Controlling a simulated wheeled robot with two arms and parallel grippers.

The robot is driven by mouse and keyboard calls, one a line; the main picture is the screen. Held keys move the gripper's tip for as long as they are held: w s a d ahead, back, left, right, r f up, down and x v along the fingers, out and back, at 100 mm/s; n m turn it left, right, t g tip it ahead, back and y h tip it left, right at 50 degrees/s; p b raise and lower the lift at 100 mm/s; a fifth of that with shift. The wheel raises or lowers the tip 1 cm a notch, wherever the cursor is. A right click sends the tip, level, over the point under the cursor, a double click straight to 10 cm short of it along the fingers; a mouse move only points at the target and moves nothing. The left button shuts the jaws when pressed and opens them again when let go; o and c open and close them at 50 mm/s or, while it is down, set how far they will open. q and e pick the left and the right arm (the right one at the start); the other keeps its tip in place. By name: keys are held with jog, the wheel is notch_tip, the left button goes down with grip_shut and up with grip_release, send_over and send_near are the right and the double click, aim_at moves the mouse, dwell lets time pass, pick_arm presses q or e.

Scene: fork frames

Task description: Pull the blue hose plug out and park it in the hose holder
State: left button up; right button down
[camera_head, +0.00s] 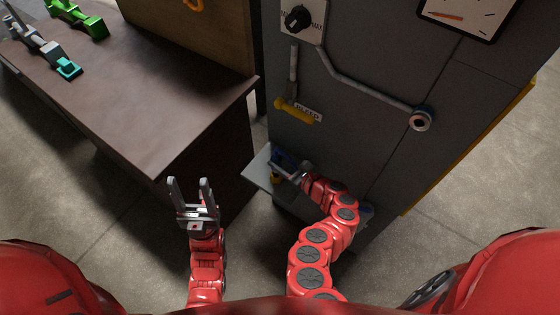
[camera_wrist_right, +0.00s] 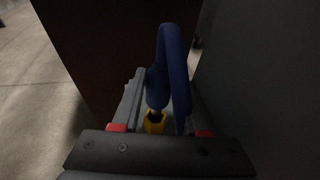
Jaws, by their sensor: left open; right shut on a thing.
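My right gripper (camera_head: 284,172) is low at the left edge of the grey cabinet and is shut on the blue hose plug (camera_head: 281,157). In the right wrist view, the blue hose (camera_wrist_right: 172,60) arches up between the fingers, with a yellow hexagonal part (camera_wrist_right: 155,122) below it. A pale grey plate (camera_head: 256,168) juts out beside the plug; it looks like the hose holder. Whether the plug is seated in it or only over it, I cannot tell. My left gripper (camera_head: 190,188) is open and empty, in front of the dark table.
Floor shows around both.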

jog(key=shift+f+b, duration=1.85)
jog(key=shift+f, duration=0.15)
jog(key=shift+c, duration=1.8)
grip_release()
jog(key=p+v, duration=0.3)
jog(key=v, duration=1.4)
jog(key=shift+s+d, duration=0.15)
jog(key=shift+s, duration=0.05)
jog(key=shift+f, duration=0.1)
